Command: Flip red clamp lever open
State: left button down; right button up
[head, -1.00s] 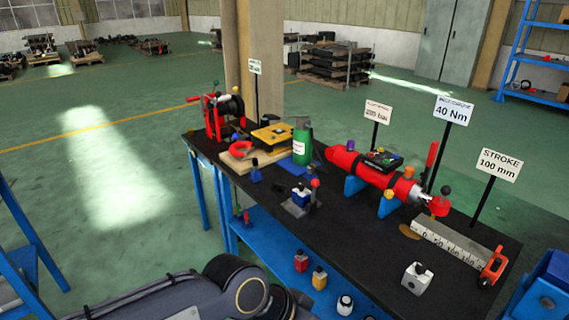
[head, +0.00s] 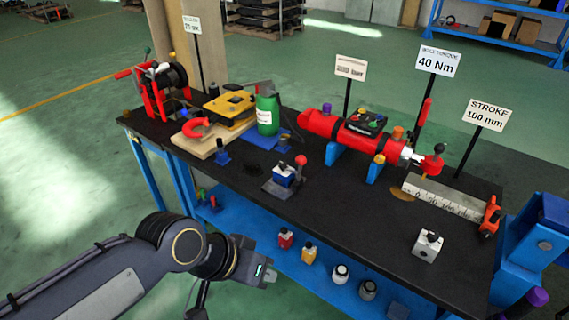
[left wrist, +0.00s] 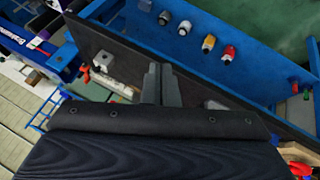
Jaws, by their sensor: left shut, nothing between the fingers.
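A red clamp (head: 490,216) sits at the right end of a grey ruler bar (head: 445,196) on the black bench. Its lever is too small to make out, so I cannot tell its position. A red patch beside the bar, probably this clamp, also shows in the left wrist view (left wrist: 85,75). My left gripper (head: 268,275) is in front of the bench's front edge, left of the clamp and well apart from it. Its fingers, also in the left wrist view (left wrist: 160,78), are shut and empty. My right gripper is out of view.
A white block (head: 427,246) stands left of the clamp. A red cylinder (head: 350,134) lies on blue supports behind. A small device with a red-knobbed lever (head: 300,163) stands mid-bench. Sign posts line the back. Small bottles (head: 309,252) stand on the blue lower shelf.

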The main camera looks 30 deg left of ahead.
pick_arm(q)
jog(key=w+a+f+n+t+y+b, duration=0.1)
jog(key=w+a+f+n+t+b, duration=0.1)
jog(key=w+a+n+t+b, duration=0.2)
jog(key=w+a+f+n+t+y+b, duration=0.2)
jog(key=w+a+f+n+t+b, duration=0.1)
jog(key=w+a+n, duration=0.6)
jog(key=w+a+f+n+t+y+b, duration=0.1)
jog(key=w+a+f+n+t+b, duration=0.2)
jog(key=w, duration=0.8)
jog(key=a+n+t+b, duration=0.2)
jog(key=a+n, duration=0.1)
jog(key=shift+a+b, duration=0.35)
jog(key=shift+b, duration=0.05)
jog(key=shift+w+f, duration=0.1)
jog(key=w+d, duration=0.3)
jog(key=w, duration=0.8)
jog(key=shift+d+r, duration=0.2)
jog(key=shift+r, duration=0.1)
jog(key=shift+b, duration=0.3)
